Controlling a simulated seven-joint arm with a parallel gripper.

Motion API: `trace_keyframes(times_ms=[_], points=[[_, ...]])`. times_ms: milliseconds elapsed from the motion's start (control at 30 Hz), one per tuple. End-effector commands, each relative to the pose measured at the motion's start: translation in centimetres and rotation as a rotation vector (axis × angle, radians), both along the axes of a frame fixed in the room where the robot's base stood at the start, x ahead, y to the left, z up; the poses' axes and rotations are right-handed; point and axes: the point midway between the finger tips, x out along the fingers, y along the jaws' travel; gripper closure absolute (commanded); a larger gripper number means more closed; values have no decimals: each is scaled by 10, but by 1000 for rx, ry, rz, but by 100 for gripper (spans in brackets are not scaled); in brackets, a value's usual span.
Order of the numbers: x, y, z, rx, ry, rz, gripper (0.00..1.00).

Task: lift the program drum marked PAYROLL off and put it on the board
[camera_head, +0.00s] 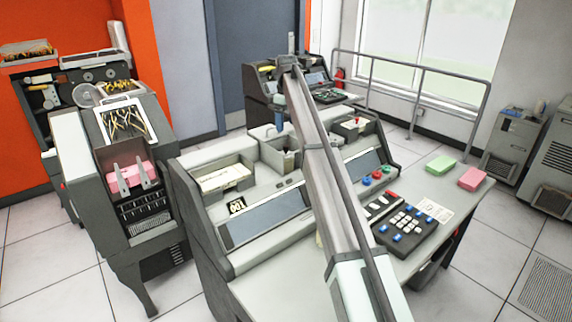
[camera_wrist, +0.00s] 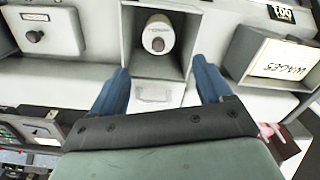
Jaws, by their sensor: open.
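A pale round drum (camera_wrist: 155,30) with a dark knob at its centre stands in a grey square bay of the machine, in the wrist view. Lettering on it is too faint to read. In the head view the bay (camera_head: 283,142) lies partly behind my arm, and the drum in it is not clear. My gripper (camera_wrist: 160,67) is open and empty, its two blue fingers apart at the near side of the bay, one to each side. In the head view a blue finger (camera_head: 279,120) shows above the bay. I cannot tell which surface is the board.
A card tray marked WAGES (camera_wrist: 278,62) is right of the bay; the head view shows a card tray (camera_head: 222,178). A knobbed box (camera_wrist: 45,30) is left. A keypad (camera_head: 405,222) and pink (camera_head: 472,178) and green (camera_head: 440,165) card stacks lie on the desk.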

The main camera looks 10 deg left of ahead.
Motion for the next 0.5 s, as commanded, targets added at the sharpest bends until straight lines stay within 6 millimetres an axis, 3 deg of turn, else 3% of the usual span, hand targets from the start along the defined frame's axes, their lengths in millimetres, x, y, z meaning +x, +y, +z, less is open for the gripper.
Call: trace_keyframes(times_ms=[500], points=[[0,-1,-75,0,0,-4,21]])
